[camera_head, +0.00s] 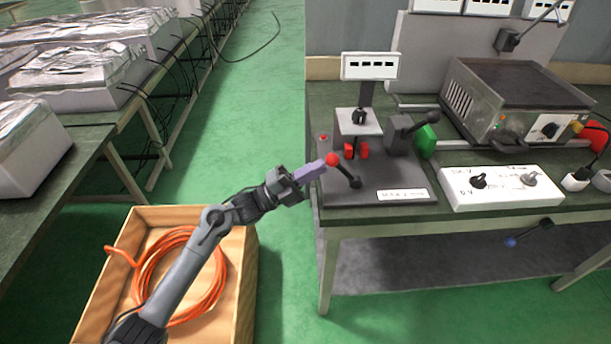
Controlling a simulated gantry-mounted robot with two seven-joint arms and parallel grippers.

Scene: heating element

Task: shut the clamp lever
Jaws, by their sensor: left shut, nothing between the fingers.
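A lever with a red ball knob (332,159) and a black rod stands on the dark fixture plate (335,194) at the front of the bench. The rod leans up and left from its black pivot (355,182). My left gripper (317,168), with pale purple fingers, is shut and empty. Its fingertips are right beside the knob, on its left; I cannot tell whether they touch. Behind, a grey block carries a black-handled lever (425,120) pointing right, with a green disc (427,141) beside it. Red blocks (356,151) sit under a small press. My right gripper is not in view.
A white switch box (501,188) and a metal hot plate unit (517,96) stand to the right on the bench. A display on a post (370,66) rises behind the fixture. A wooden crate (246,270) with orange cable is on the floor below my left arm.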

